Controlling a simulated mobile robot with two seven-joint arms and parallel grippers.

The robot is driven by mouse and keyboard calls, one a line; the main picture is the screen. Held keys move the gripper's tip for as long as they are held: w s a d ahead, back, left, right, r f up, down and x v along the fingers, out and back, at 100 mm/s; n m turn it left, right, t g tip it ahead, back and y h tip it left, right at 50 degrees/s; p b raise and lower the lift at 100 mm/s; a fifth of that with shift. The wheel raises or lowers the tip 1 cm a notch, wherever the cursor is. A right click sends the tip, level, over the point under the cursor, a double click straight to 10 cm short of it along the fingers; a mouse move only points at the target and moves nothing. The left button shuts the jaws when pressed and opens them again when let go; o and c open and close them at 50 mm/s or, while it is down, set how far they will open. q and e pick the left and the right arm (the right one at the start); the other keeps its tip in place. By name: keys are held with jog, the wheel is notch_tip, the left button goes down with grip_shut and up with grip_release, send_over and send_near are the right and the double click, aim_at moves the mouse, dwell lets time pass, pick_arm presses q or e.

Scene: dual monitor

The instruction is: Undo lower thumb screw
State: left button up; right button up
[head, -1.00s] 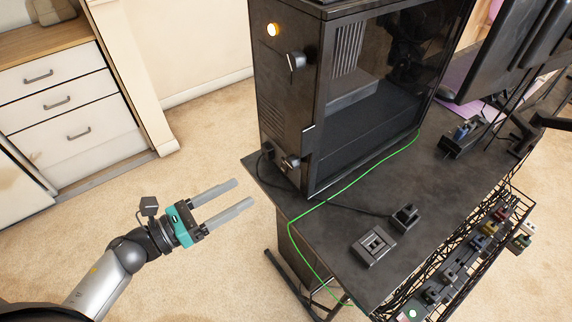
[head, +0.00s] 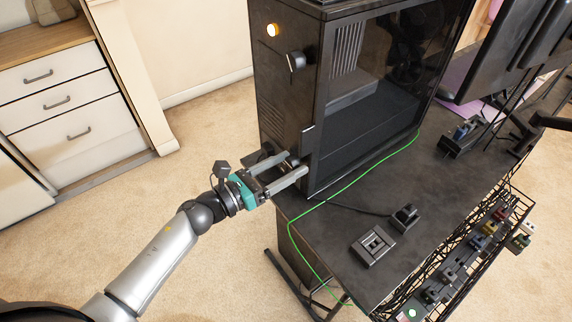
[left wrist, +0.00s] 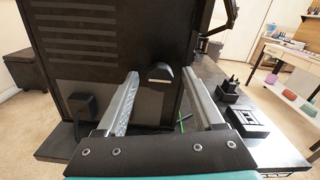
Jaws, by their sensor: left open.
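The black computer case (head: 280,100) stands on the dark desk. Its lower thumb screw (left wrist: 160,72) is a dark knob low on the near panel; in the head view my gripper largely covers it. In the left wrist view the knob shows between and just beyond the fingertips. My left gripper (head: 296,162) is open and pointed at the panel, its fingers to either side of the knob; it also shows in the left wrist view (left wrist: 160,76). I cannot tell whether the fingers touch it. The upper thumb screw (head: 295,61) is still on the panel. My right gripper is not in view.
A black plug (left wrist: 80,105) sits at the panel's lower left. A green cable (head: 345,185) runs over the desk (head: 335,245). A square dark block (head: 373,246) and a small dark block (head: 405,217) lie right of the case. A wire rack (head: 465,255) edges the desk.

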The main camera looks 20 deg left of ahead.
pick_arm(q)
grip_shut()
dwell(0.5)
